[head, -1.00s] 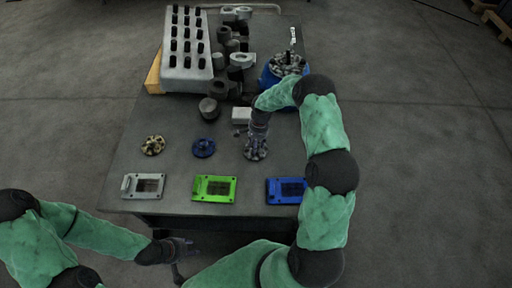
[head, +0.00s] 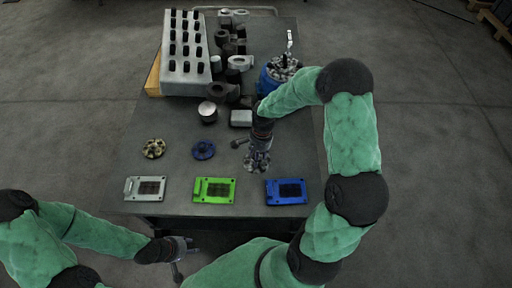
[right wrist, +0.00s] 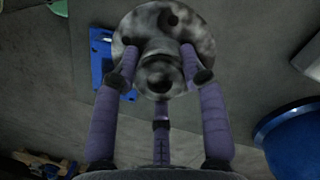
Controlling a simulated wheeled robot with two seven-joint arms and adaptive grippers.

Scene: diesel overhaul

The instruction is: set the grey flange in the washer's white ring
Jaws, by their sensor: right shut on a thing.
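My right gripper (head: 258,148) is shut on the mottled grey flange (head: 257,163), above the table's right part. In the right wrist view the flange (right wrist: 193,28) sits between the fingers, its round hub facing the camera. The blue washer (head: 266,84) stands at the table's back right, with a mottled grey top and an upright pale wand. I cannot make out its white ring. A blue rounded body shows at the right of the right wrist view (right wrist: 298,145). My left gripper (head: 184,254) is open and empty, in front of the table's near edge.
A yellowish flange (head: 154,148) and a blue flange (head: 203,150) lie on the table (head: 180,120). Grey (head: 129,189), green (head: 216,199) and blue (head: 288,200) plates line the front. A block with dark pegs (head: 174,83) and several dark parts fill the back.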

